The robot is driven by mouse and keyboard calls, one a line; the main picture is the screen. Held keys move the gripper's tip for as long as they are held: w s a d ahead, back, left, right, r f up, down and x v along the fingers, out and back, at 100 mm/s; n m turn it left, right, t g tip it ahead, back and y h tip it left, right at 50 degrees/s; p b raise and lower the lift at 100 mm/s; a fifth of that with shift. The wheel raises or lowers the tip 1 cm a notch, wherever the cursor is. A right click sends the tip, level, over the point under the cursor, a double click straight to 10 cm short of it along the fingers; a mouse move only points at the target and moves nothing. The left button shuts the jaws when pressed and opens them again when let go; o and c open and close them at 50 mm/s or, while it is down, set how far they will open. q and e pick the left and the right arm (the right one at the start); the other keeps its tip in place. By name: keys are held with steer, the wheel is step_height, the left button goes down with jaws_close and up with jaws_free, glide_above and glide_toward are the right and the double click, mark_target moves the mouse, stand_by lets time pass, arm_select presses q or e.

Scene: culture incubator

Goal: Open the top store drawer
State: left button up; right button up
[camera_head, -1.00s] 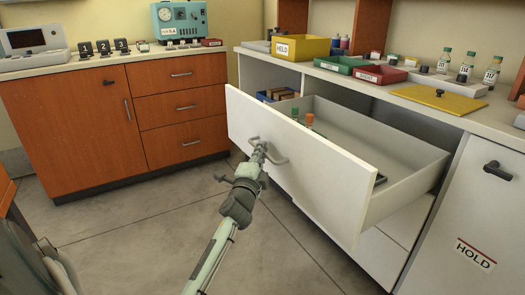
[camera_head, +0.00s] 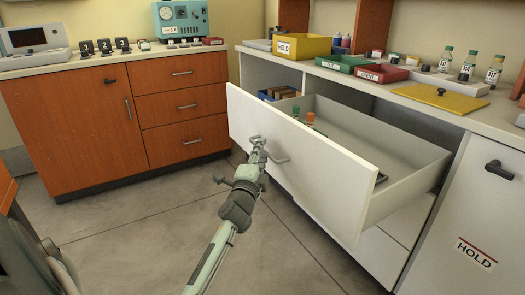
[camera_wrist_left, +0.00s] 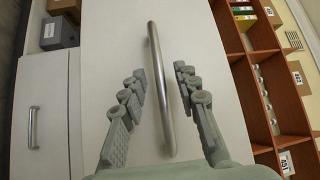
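The top store drawer (camera_head: 300,165), with a white front, stands pulled well out of the white counter unit. Its bar handle (camera_head: 280,157) is on the front face and also shows upright in the left wrist view (camera_wrist_left: 160,90). My left gripper (camera_head: 259,148) is at the handle in the head view. In the left wrist view its two fingers (camera_wrist_left: 159,88) are spread on either side of the bar, with gaps between, so it is open. Inside the drawer, a green-capped tube (camera_head: 296,112) and an orange-capped tube (camera_head: 310,119) show. My right gripper is not in view.
The counter above holds a yellow bin (camera_head: 300,46), a green tray (camera_head: 341,63), a red tray (camera_head: 381,74), a yellow board (camera_head: 440,98) and several bottles. A door with a HOLD label (camera_head: 476,253) is at the right. Floor (camera_head: 120,235) is clear left of my arm.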

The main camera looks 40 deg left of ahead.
arm_select(q)
steer(key=v, duration=1.1)
steer(key=shift+w, duration=0.1)
steer(key=s+d+f+n+g+h+p, duration=0.1)
steer(key=s+d+f+n+g, duration=0.3)
steer(key=f, duration=0.3)
steer(key=s+d+f+n+g+h+p, duration=0.2)
steer(key=s+f+g, duration=0.1)
steer(key=s+f, duration=0.3)
steer(key=s+d+f+n+g+h+p, duration=0.1)
steer(key=s+d+f+n+g, duration=0.2)
steer(key=f, duration=0.6)
steer(key=s+d+f+n+g+h+p, duration=0.1)
steer(key=s+d+f+g, duration=0.3)
steer(key=s, duration=0.5)
steer(key=shift+s+d+g+h, duration=0.2)
steer(key=shift+g+h, duration=0.3)
steer(key=shift+h, duration=0.1)
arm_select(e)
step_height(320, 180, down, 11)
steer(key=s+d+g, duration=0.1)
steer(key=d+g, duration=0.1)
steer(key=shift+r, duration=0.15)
